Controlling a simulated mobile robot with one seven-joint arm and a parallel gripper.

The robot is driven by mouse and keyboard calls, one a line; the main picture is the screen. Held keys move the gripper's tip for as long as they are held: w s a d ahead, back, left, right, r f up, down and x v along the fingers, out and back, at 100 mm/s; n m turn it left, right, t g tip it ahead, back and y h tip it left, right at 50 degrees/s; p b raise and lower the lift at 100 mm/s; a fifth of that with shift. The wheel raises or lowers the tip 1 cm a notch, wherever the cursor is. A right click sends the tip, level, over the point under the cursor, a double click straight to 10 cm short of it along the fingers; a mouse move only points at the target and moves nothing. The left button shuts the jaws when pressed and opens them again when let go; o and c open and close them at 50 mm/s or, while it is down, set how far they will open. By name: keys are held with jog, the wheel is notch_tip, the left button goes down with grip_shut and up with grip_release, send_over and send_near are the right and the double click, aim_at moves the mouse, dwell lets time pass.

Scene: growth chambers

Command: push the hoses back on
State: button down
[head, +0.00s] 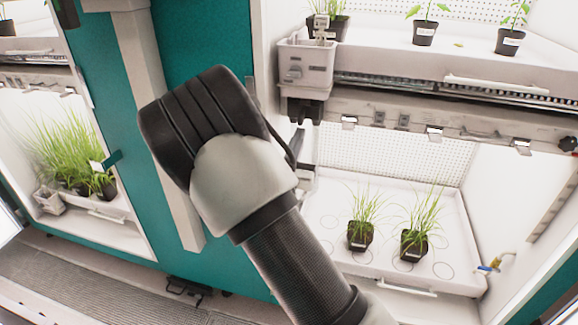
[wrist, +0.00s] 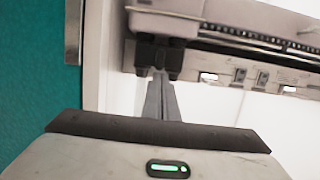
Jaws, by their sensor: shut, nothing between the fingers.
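I cannot make out a hose for certain in either view. My gripper (wrist: 161,78) is shut and empty in the wrist view, its grey fingers together and pointing up at the dark underside of a grey box. The tips appear just below two dark stubs (wrist: 160,58) there; I cannot tell if they touch. In the head view my wrist hides most of the gripper. The grey box (head: 303,68) hangs at the left end of the upper shelf. A small brass valve with a blue part (head: 492,265) sits low on the chamber's right wall.
A shelf edge with clips (head: 435,132) runs right from the box. Below, two potted grasses (head: 415,242) stand on a white tray (head: 340,283). Seedlings in black pots (head: 424,33) stand above. A teal chamber wall (head: 205,45) and another chamber with grass (head: 75,150) are left.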

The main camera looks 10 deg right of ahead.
jog(key=v, duration=1.6)
jog(key=shift+p, duration=0.45)
jog(key=shift+d, duration=0.15)
jog(key=s+d+r+m+g+h, duration=0.2)
jog(key=s+d+m+g+h, duration=0.2)
jog(key=d+m+g, duration=0.3)
jog(key=s+d+r+m+g+h, duration=0.35)
jog(key=d+m, duration=0.25)
jog(key=d, duration=0.3)
jog(key=s+d+f+m+g+y, duration=0.1)
jog(key=s+m+g+y, duration=0.3)
jog(key=s+m, duration=0.25)
jog(key=s+d+f+m+g+y, duration=0.2)
jog(key=s+m+g+y, duration=0.25)
jog(key=s, duration=0.25)
jog(key=a+r+m+t+y, duration=0.6)
jog(key=a+r+m+y, duration=0.15)
jog(key=a, duration=0.35)
notch_tip(320, 180, up, 20)
jog(key=p, duration=1.9)
jog(key=shift+s+g, duration=0.15)
jog(key=shift+g, duration=0.15)
